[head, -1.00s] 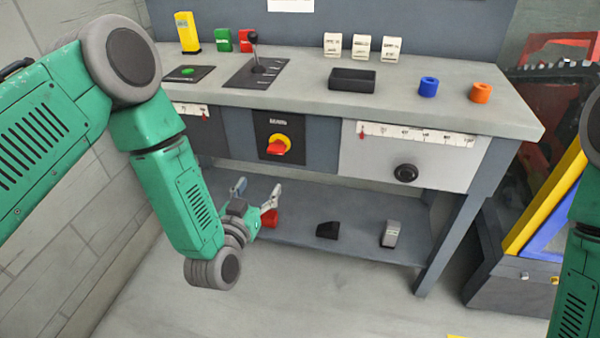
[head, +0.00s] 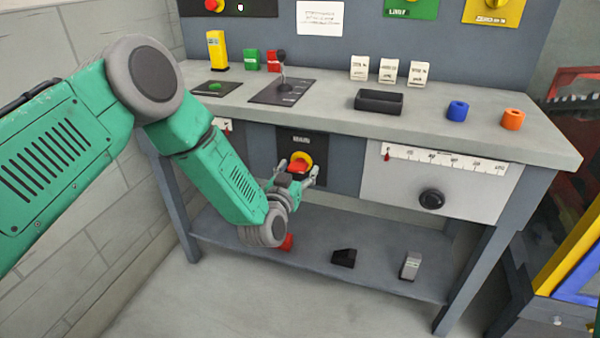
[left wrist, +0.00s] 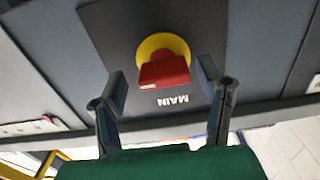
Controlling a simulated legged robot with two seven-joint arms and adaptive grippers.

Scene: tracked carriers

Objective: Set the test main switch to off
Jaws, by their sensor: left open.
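The main switch is a red knob (head: 298,167) on a yellow disc (head: 306,157), set in a black panel labelled MAIN (head: 318,144) on the bench front. In the left wrist view the red knob (left wrist: 163,72) and yellow disc (left wrist: 160,42) appear upside down, with the label below. My left gripper (head: 292,173) is open just in front of the knob. In the left wrist view its two fingers (left wrist: 162,82) stand on either side of the knob's near end, with visible gaps. My right gripper is not in view.
The bench top (head: 330,118) carries a lever (head: 282,75), a black tray (head: 379,101), a blue ring (head: 457,111) and an orange ring (head: 512,119). A grey drawer front with a black knob (head: 431,199) is right of the switch. A lower shelf (head: 320,235) holds small blocks.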

